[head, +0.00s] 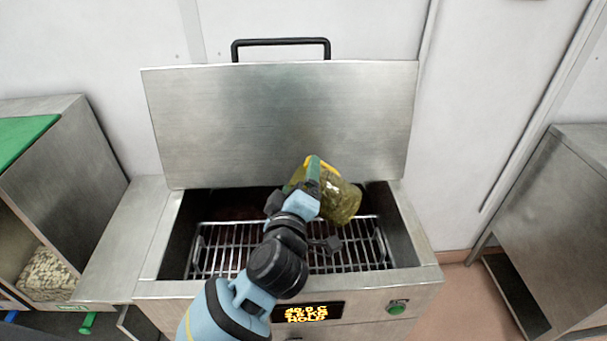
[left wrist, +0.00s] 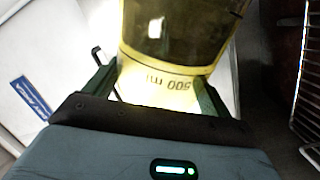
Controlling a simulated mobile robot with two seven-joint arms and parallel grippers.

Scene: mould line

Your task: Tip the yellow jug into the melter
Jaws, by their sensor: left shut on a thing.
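The yellow see-through jug (head: 342,200) is tilted above the open melter (head: 158,254), over its right-hand half. My left gripper (head: 312,182) is shut on the jug. In the left wrist view the jug (left wrist: 180,35) sits between the fingers (left wrist: 158,88), with an upside-down "500 ml" mark on its wall. The jug looks dark and olive inside; I cannot tell how much it holds or whether anything is pouring. Inside the melter is a wire rack (head: 221,250). My right gripper is not in view.
The melter's steel lid (head: 282,115) stands open behind the jug, with a black handle (head: 281,42). A lit display (head: 306,313) and a green knob (head: 397,307) are on the melter's front. Steel cabinets stand left (head: 75,165) and right (head: 560,215).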

